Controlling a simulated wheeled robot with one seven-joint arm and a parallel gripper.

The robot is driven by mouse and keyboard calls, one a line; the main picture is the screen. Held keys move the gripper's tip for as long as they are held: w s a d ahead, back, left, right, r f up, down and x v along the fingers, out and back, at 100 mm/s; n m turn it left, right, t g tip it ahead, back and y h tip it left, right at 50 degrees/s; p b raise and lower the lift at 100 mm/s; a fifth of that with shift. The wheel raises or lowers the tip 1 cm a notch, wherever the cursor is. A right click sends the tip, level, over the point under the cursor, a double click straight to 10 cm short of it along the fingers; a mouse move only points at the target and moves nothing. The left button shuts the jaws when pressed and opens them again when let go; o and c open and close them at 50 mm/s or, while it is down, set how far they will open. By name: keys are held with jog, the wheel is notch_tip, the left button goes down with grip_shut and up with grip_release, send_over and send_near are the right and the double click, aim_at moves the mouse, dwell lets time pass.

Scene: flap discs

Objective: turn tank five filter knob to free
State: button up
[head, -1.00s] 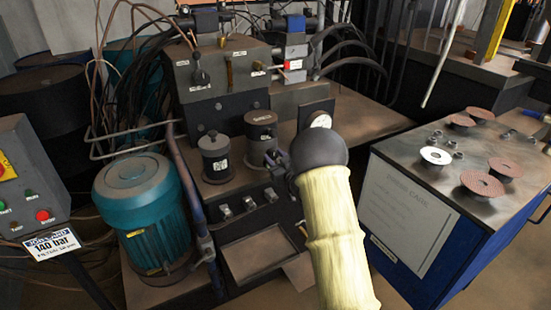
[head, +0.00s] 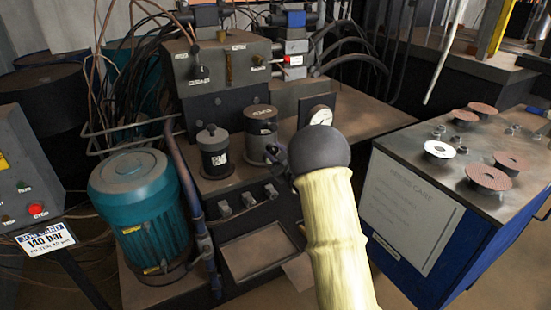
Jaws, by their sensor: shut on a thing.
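Two dark filter canisters stand on the hydraulic unit: a shorter one (head: 213,150) with a white label on the left, and a taller one (head: 260,130) with a lettered lid on the right. My gripper (head: 274,154) is at the lower right side of the taller canister, mostly hidden by my dark round wrist and pale arm. It is shut on a small part there, which I take to be the filter knob. The knob itself, its pointer and any free mark are hidden or too small to make out.
A pressure gauge (head: 320,116) stands just behind my wrist. A teal motor (head: 138,205) is at the left, with a pipe (head: 185,190) beside it. A blue cart (head: 400,220) with several flap discs stands at the right. A control box (head: 30,175) is at far left.

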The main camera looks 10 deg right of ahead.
jog(key=n+b, duration=0.7)
jog(key=shift+a+f, duration=0.1)
jog(key=shift+f, duration=0.25)
jog(key=n+b, duration=0.4)
jog(key=shift+n, duration=0.3)
jog(key=shift+r+n+b, duration=0.1)
jog(key=shift+n+b, duration=1.1)
jog(key=shift+b, duration=0.05)
jog(key=o, duration=1)
jog(key=shift+r, duration=0.1)
jog(key=shift+c, duration=0.2)
